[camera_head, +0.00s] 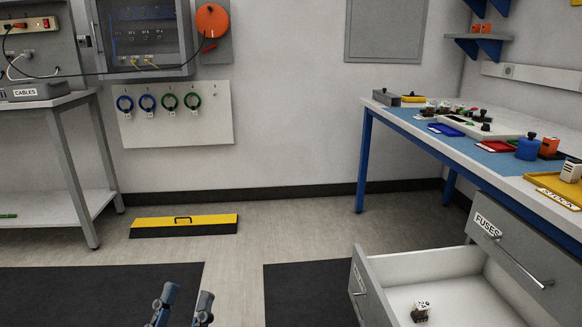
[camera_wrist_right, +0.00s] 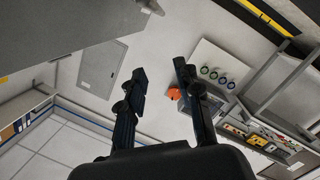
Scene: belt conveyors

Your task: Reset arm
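My left gripper (camera_head: 187,297) shows at the bottom edge of the head view, left of centre, above the floor. Its two dark fingers stand apart with nothing between them. My right gripper (camera_wrist_right: 160,72) shows in the right wrist view, with its two black fingers spread and an empty gap between them. Behind them are the wall, a grey wall panel (camera_wrist_right: 101,66) and a hook board, seen tilted. My right gripper does not show in the head view.
The blue-legged workbench (camera_head: 520,177) holds several parts. A yellow-topped box (camera_head: 184,222) lies on the floor. A grey table (camera_head: 60,107) stands left.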

